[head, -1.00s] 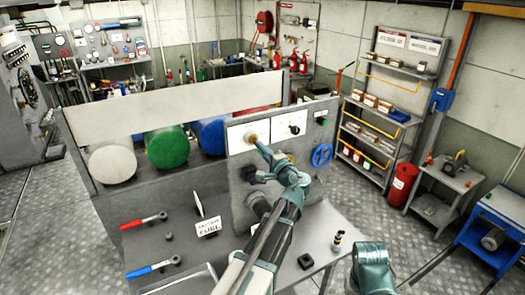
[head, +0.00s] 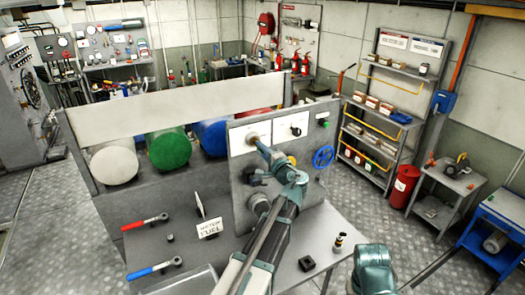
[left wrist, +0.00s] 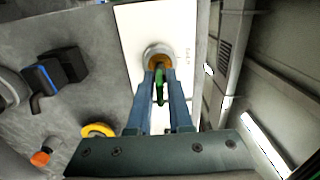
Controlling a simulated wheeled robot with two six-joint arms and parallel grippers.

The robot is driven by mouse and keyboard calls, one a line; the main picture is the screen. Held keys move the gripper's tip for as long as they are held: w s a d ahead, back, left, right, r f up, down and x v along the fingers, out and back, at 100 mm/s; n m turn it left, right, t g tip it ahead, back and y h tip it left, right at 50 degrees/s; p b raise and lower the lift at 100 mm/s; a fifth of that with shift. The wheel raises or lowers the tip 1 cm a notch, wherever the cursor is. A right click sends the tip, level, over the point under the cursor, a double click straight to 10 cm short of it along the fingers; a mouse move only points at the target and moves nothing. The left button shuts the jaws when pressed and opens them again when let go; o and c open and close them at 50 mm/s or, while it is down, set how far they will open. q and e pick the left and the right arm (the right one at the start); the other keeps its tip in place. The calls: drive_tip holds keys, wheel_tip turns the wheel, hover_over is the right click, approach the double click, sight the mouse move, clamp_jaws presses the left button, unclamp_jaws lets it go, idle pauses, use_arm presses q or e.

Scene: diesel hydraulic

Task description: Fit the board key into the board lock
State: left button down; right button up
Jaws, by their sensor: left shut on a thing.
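My left gripper (head: 259,144) reaches to the upright grey panel, its fingertips at the board lock (head: 252,138) on the left white plate. In the left wrist view the two blue-grey fingers (left wrist: 160,80) are shut on the board key (left wrist: 160,90), a slim green piece between them. The key points at the round lock (left wrist: 158,50), which has a grey ring and a brass-coloured middle. The fingertips overlap the lower part of the ring. The key's front end is hidden, so I cannot tell how deep it sits. My right gripper is out of view.
On the panel are a second white plate (head: 292,126) with a black handle, a blue handwheel (head: 323,157) and a green button (head: 325,123).

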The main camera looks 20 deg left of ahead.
use_arm(q)
drive_tip(key=shift+w+a, duration=0.4)
drive_tip(key=shift+a, duration=0.05)
drive_tip(key=c, duration=0.8)
unclamp_jaws()
drive_tip(key=shift+o, duration=0.2)
drive_tip(key=shift+s, duration=0.1)
drive_tip(key=v, duration=1.3)
drive_tip(key=shift+s+d, duration=0.25)
drive_tip(key=shift+d, duration=0.05)
